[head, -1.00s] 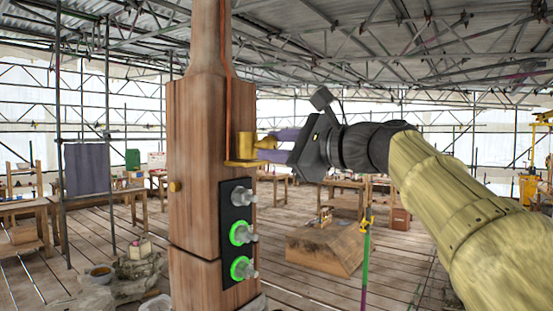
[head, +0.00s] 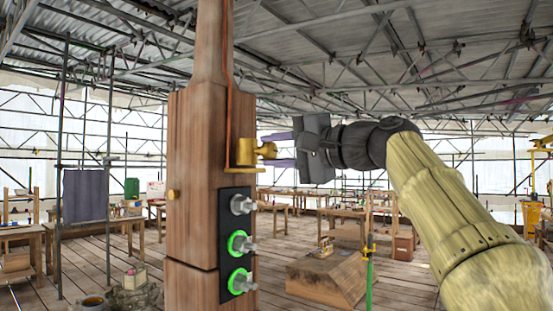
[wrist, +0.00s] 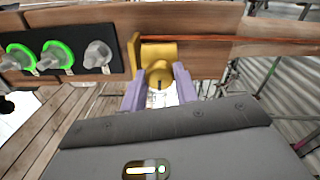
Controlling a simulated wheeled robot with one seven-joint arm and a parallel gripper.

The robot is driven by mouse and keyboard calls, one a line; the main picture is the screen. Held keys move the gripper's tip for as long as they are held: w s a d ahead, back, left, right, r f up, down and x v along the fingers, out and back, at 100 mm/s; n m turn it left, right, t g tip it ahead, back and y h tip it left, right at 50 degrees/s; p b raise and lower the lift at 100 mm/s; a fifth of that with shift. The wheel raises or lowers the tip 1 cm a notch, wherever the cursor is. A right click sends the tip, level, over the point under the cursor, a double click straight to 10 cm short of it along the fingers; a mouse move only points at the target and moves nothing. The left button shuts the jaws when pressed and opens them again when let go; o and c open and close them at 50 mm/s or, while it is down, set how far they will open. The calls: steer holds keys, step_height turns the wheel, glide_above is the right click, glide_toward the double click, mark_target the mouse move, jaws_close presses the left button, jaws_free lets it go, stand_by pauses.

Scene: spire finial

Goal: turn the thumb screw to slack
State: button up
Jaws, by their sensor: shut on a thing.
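The brass thumb screw (head: 266,150) sticks out sideways from a brass clamp (head: 244,153) on the wooden spire post (head: 194,130). In the wrist view the thumb screw (wrist: 160,75) shows as a round knob with a dark slot, in front of the clamp (wrist: 135,52). My gripper (head: 274,149) comes from the right, its two purple fingers above and below the screw. In the wrist view my gripper (wrist: 158,84) has a finger on each side of the knob and is shut on it. The finger contact faces are hidden.
A black panel (head: 232,215) below the clamp carries three grey knobs, the lower two ringed in green. A copper strip (head: 227,100) runs up the post from the clamp. Workbenches (head: 340,222) and a wooden block (head: 325,279) stand behind.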

steer(key=n+b, duration=0.1)
steer(key=n, duration=0.3)
steer(key=shift+f+n, duration=0.15)
steer(key=shift+n, duration=0.15)
steer(key=n+b, duration=0.1)
steer(key=n, duration=0.3)
steer(key=shift+n, duration=0.3)
steer(key=n+b, duration=0.1)
steer(key=n, duration=0.3)
steer(key=shift+n, duration=0.3)
steer(key=n, duration=0.4)
steer(key=shift+n, duration=0.4)
steer(key=o, duration=1)
